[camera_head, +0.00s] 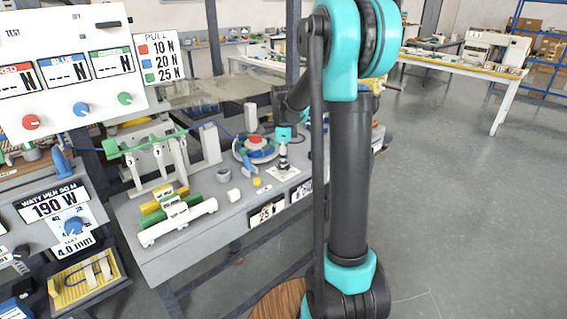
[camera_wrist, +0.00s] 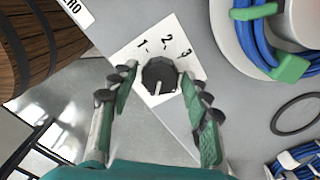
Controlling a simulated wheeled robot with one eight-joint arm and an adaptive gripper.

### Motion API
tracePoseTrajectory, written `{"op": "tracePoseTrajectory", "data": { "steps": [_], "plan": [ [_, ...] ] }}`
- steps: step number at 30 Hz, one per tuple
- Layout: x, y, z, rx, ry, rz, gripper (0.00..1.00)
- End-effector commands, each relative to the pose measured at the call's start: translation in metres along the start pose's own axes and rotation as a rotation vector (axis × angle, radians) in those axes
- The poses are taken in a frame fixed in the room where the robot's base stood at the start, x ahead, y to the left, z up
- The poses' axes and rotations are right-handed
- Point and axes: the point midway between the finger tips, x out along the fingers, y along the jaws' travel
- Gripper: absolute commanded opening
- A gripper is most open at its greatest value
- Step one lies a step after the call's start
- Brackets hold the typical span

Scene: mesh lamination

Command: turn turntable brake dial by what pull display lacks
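The brake dial, a black round knob (camera_wrist: 160,75), sits on a white plate (camera_wrist: 122,57) marked 1, 2 and 3 in the wrist view. A pale line shows on the knob's lower part. My gripper (camera_wrist: 158,76) is open, with green-padded fingers on both sides of the knob. Whether they touch it I cannot tell. In the head view my gripper (camera_head: 283,160) is over the plate (camera_head: 283,174), beside the turntable (camera_head: 256,147). The pull display (camera_head: 75,70) shows dashes before N for red, blue and green. The pull sign (camera_head: 159,57) reads 10 N, 20 N and 25 N.
Blue cable coils (camera_wrist: 260,45) with green clips lie right of the dial in the wrist view. A black ring (camera_wrist: 297,115) lies near them. A wooden barrel (camera_wrist: 35,45) stands past the bench edge. A watt panel (camera_head: 58,208) reads 190 W.

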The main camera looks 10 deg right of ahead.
Motion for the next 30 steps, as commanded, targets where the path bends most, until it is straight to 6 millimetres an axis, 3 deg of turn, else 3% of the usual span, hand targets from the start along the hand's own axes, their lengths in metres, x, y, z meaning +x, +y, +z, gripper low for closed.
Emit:
{"op": "tracePoseTrajectory", "data": {
  "steps": [1, 9, 20, 30],
  "plan": [
    [-0.0001, 0.0000, 0.0000, 0.000, 0.000, 0.000, 0.38],
    [-0.0002, 0.0000, 0.0000, 0.000, 0.000, 0.000, 0.06],
    [-0.0002, -0.0001, 0.0000, -0.067, 0.000, 0.000, 0.06],
    [-0.0003, -0.0001, 0.0000, -0.326, 0.000, 0.000, 0.06]
  ]
}}
